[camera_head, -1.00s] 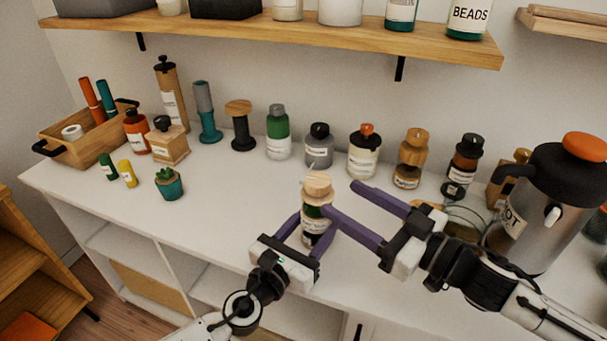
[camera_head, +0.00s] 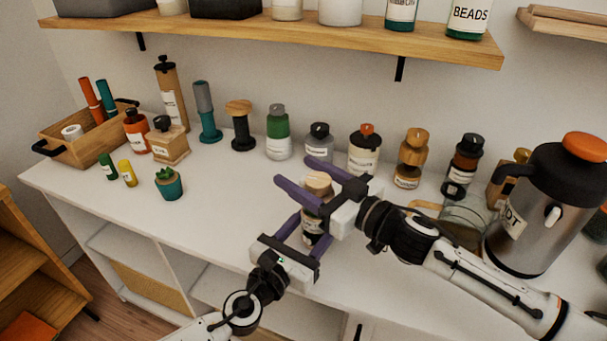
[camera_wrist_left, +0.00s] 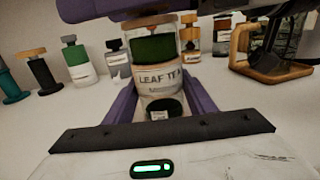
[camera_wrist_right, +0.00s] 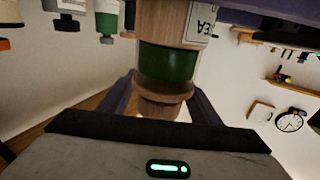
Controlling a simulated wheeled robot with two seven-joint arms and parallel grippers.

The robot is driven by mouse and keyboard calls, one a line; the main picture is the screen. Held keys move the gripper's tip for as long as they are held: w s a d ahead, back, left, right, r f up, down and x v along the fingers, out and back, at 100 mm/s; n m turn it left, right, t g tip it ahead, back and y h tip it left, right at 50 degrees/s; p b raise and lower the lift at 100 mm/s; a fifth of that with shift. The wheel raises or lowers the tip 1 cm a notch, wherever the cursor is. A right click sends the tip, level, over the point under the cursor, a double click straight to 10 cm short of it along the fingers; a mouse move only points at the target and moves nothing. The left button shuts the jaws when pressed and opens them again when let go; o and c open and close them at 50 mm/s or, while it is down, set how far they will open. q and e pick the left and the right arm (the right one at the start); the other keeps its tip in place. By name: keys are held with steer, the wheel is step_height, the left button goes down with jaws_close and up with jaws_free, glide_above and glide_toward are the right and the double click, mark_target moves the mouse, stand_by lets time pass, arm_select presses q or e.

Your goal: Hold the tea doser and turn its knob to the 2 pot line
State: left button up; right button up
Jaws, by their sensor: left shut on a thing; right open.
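The tea doser (camera_head: 311,228) stands upright, with a pale wooden knob (camera_head: 318,181) on top. My left gripper (camera_head: 306,232) is shut on its lower body. In the left wrist view the doser's "LEAF TEA" label (camera_wrist_left: 160,78) faces me, with a dark green band above it. My right gripper (camera_head: 296,174) is open, its fingers on either side of the knob. In the right wrist view the wooden knob (camera_wrist_right: 163,92) sits between the fingers, with the green band behind it. Pot lines and any pointer are not readable.
Several jars and grinders (camera_head: 365,152) line the back of the white counter. A large steel jug (camera_head: 530,215) stands at the right, with a glass vessel (camera_head: 465,222) near my right arm. A small potted cactus (camera_head: 169,184) stands at the left. The counter's left middle is clear.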

steer(key=c, duration=1.1)
steer(key=shift+o, duration=0.2)
steer(key=shift+m+t+h, duration=0.3)
steer(key=shift+w+d+r+m+t+h, duration=0.1)
steer(key=shift+w+d+m+t+h, duration=0.1)
steer(key=shift+m+t+h, duration=0.8)
steer(key=shift+w+d+r+m+t+h, duration=0.1)
steer(key=shift+w+d+m+t+h, duration=0.1)
steer(key=shift+m+t+h, duration=0.75)
steer(key=shift+w+d+r+m+t+h, duration=0.15)
steer(key=shift+m+t+h, duration=0.4)
steer(key=shift+h, duration=0.8)
steer(key=shift+d+f+m+h, duration=0.15)
steer(key=shift+d+m+h, duration=0.05)
steer(key=shift+m+h, duration=0.1)
steer(key=shift+d, duration=0.1)
